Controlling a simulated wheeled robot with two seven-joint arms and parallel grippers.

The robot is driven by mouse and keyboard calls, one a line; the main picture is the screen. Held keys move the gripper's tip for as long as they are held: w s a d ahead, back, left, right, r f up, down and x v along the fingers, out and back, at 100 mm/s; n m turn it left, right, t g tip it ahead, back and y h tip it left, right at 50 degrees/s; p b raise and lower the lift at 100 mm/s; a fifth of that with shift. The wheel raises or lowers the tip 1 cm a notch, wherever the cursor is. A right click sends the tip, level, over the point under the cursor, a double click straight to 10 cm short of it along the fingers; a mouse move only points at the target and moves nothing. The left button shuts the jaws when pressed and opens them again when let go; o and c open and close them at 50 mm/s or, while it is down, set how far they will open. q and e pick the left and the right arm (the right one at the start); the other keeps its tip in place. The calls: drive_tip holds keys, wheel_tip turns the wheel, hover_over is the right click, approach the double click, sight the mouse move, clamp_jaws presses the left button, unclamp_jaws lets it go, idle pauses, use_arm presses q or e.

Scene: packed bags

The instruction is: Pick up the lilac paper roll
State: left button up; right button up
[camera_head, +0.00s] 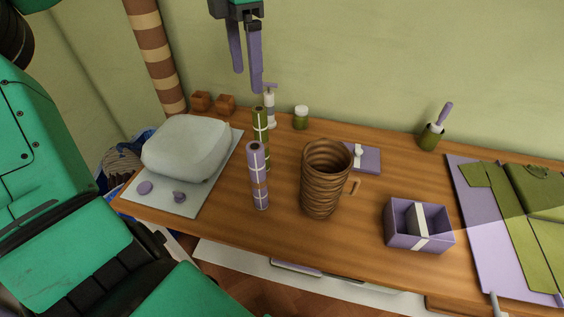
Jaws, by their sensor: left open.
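The lilac paper roll (257,178) stands upright on the wooden table, left of the brown ribbed vase. It has pale bands around it. A green paper roll (261,131) of similar shape stands just behind it and is partly hidden by it. My left gripper (246,80) hangs at the top of the view with its two lilac fingers apart and pointing down. It is empty and appears above the rolls in the picture, apart from both. My right gripper is not in view.
The brown ribbed vase (322,180) stands right of the lilac roll. A pump bottle (270,108) is behind the green roll. A pale bundle (186,147) lies on a grey mat to the left. A lilac box (419,229) sits further right, with bare table between.

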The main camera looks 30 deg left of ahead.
use_arm(q)
wheel_tip(320, 180, down, 3)
drive_tip(key=b, duration=0.9)
approach(257, 164)
drive_tip(key=shift+w+a+r, duration=0.55)
drive_tip(key=shift+a+r, duration=0.35)
drive_tip(key=shift+w+f, duration=0.15)
drive_tip(key=shift+f, duration=0.05)
wheel_tip(257, 164, down, 14)
drive_tip(key=shift+d, duration=0.1)
drive_tip(key=shift+r, duration=0.1)
clamp_jaws()
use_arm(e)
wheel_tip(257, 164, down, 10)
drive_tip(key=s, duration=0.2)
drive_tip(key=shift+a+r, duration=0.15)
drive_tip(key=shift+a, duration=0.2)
use_arm(q)
drive_tip(key=shift+r, duration=0.1)
